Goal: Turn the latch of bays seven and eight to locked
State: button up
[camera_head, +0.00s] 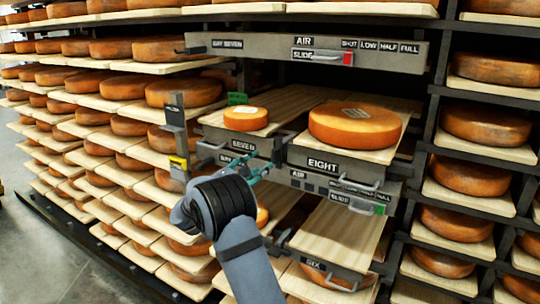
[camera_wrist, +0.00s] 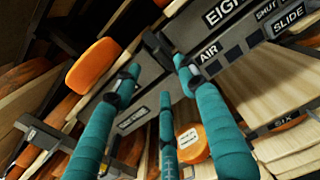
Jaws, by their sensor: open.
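The drawers of bay seven (camera_head: 228,150) and bay eight (camera_head: 345,168) sit side by side, each with a wheel on a board. Between their fronts is a dark latch-like bar (camera_head: 280,150), slanted in the head view. It seems to be the dark piece (camera_wrist: 157,46) beside the EIGHT plate in the wrist view. Whether it is locked cannot be read. My gripper (camera_head: 250,168), with three teal fingers, is open and empty in front of the bay seven side. In the wrist view its fingertips (camera_wrist: 160,76) are close below the bar; contact cannot be told.
A grey upright post (camera_head: 176,125) with a yellow tag stands left of my gripper. An AIR slide panel (camera_head: 305,52) spans above. Another AIR strip (camera_head: 335,188) runs below bay eight, above the bay six board (camera_head: 335,235). Loaded shelves flank both sides.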

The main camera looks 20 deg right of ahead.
aim_at(272, 155)
jog(key=p+x, duration=0.2)
jog(key=x, duration=0.7)
jog(key=shift+p, duration=0.3)
jog(key=shift+f, duration=0.1)
jog(key=shift+s, duration=0.1)
jog(key=shift+c, duration=0.4)
grip_shut()
